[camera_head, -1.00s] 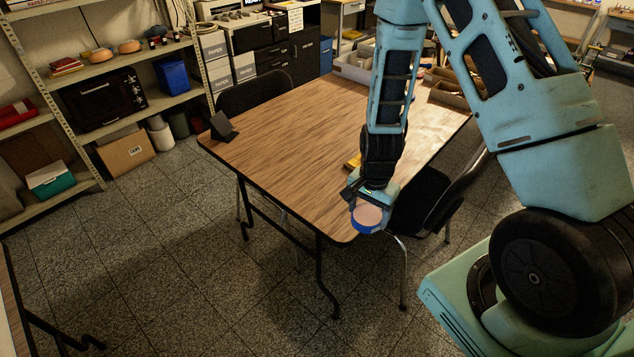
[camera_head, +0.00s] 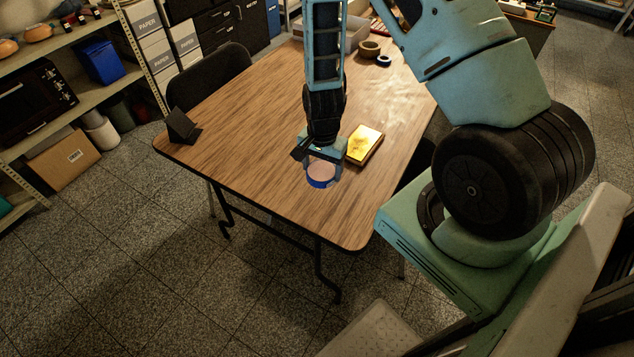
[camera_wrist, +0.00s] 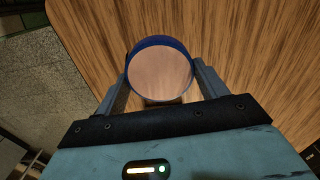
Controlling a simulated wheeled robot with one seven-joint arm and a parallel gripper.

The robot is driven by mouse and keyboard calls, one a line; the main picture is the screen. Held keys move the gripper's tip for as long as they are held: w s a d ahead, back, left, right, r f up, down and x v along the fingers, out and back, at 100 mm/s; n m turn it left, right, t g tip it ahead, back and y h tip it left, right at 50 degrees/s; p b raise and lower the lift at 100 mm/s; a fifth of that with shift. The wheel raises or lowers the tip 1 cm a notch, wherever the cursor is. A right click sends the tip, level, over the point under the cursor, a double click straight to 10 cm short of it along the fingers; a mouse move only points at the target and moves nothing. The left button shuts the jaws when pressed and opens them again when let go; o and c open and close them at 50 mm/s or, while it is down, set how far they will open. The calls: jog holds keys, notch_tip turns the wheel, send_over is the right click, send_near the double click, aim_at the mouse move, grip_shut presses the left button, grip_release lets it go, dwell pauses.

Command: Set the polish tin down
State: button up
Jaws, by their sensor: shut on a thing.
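The polish tin (camera_head: 321,176) is round, with a blue rim and a pinkish face. My gripper (camera_head: 322,164) is shut on it, over the front part of the wooden table (camera_head: 250,130). In the wrist view the tin (camera_wrist: 160,74) sits between the two fingers of my gripper (camera_wrist: 162,86), its round face toward the camera. I cannot tell whether the tin touches the tabletop or hangs just above it.
A yellow-gold box (camera_head: 365,145) lies on the table just right of my gripper. A dark wedge-shaped stand (camera_head: 183,126) is at the table's left corner. Round items (camera_head: 369,49) and a grey bin stand at the far end. The table's left and front areas are clear.

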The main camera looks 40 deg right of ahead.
aim_at(321, 193)
jog(key=shift+f+p, duration=0.6)
jog(key=shift+f, duration=3.05)
jog(key=shift+f, duration=0.2)
jog(key=o, duration=1.3)
jog(key=shift+r, duration=0.1)
jog(key=shift+r, duration=0.1)
